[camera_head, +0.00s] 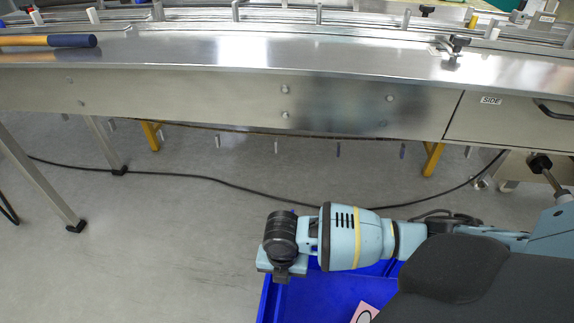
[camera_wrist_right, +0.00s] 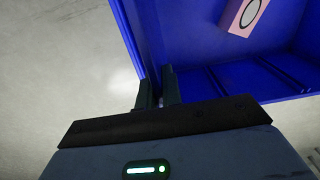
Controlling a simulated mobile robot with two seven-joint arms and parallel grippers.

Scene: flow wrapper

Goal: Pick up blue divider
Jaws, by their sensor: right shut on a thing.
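The blue divider (camera_head: 330,292) shows as a deep blue, box-like piece with upright walls at the bottom of the head view, partly hidden by my right arm. Its walls and ribbed floor fill the upper right of the right wrist view (camera_wrist_right: 205,55). My right gripper (camera_head: 284,276) is at its left rim. In the right wrist view its two dark fingers (camera_wrist_right: 158,80) are closed on either side of the blue wall at a corner. My left gripper is out of view.
A pink box with a white oval (camera_head: 364,313) lies within the blue walls. A long metal machine (camera_head: 230,88) spans the back, with a blue-and-yellow-handled tool (camera_head: 60,41) on top. A black cable (camera_head: 190,176) crosses the floor. Floor on the left is largely clear.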

